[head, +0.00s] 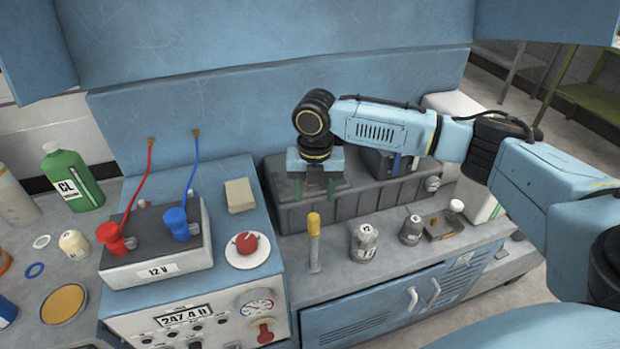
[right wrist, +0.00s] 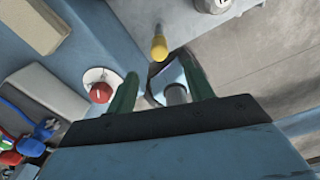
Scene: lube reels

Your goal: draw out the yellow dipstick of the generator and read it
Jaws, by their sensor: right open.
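The dipstick (head: 314,222) has a yellow handle and stands upright at the front of the grey ledge, right of the generator's control box (head: 190,322). My right gripper (head: 315,188) is open and empty, its green fingers pointing down. In the head view it appears just above and behind the yellow handle, with no contact visible. In the right wrist view the yellow handle (right wrist: 158,48) lies just beyond the fingertips, roughly in line with the gap between them. The dipstick's rod is not visible. My left gripper is not in view.
A 12 V battery (head: 158,265) with red and blue clamps and a red knob (head: 246,243) stand left of the dipstick. Weights marked 12 (head: 363,243) and another (head: 411,230) stand right. A green bottle (head: 72,175) is far left.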

